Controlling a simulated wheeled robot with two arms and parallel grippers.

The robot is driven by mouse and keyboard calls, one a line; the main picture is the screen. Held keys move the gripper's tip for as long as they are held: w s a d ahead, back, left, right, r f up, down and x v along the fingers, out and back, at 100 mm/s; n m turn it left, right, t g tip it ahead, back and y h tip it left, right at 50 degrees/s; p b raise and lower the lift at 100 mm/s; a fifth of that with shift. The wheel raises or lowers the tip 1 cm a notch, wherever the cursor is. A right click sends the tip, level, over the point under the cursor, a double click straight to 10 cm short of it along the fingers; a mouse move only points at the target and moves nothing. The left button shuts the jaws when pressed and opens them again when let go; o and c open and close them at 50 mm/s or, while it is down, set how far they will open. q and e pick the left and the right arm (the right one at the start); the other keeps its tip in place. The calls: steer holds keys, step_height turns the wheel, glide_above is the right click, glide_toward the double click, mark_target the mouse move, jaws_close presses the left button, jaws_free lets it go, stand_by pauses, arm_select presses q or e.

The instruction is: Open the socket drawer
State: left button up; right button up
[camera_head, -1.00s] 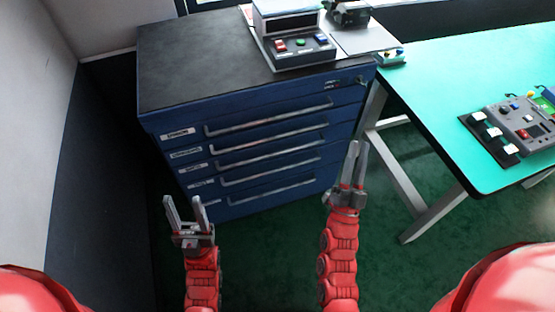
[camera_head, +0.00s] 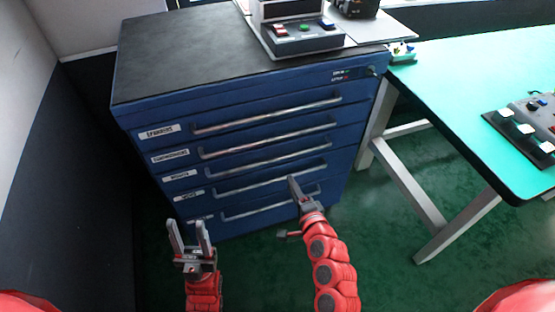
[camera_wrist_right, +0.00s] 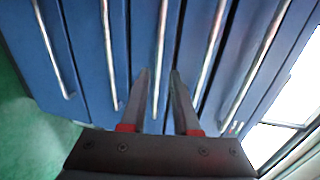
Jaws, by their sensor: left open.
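The blue drawer cabinet (camera_head: 150,105) has several stacked drawers with long metal bar handles and small white labels on their left, too blurred for me to tell the socket drawer. My right gripper (camera_head: 292,180) points at the lower drawer fronts, its tips over the fourth handle (camera_head: 240,190) in the head view. In the right wrist view the fingers (camera_wrist_right: 159,75) are apart and the middle handle (camera_wrist_right: 160,45) runs through the gap between them. I cannot tell whether they touch it. My left gripper (camera_head: 188,226) is open and empty, in front of the cabinet's lower left.
A control box with coloured buttons (camera_head: 303,38) stands on the cabinet's black top. A teal table (camera_head: 460,85) with a white-buttoned device (camera_head: 520,130) stands at the right, its grey leg (camera_head: 410,190) near the cabinet. A dark wall panel (camera_head: 85,190) is at the left. Green floor is clear in front.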

mark_target(277, 158)
steer(key=x, duration=1.3)
steer(key=shift+w+f, duration=0.1)
steer(key=shift+w, duration=0.25)
jaws_close()
stand_by(0.7)
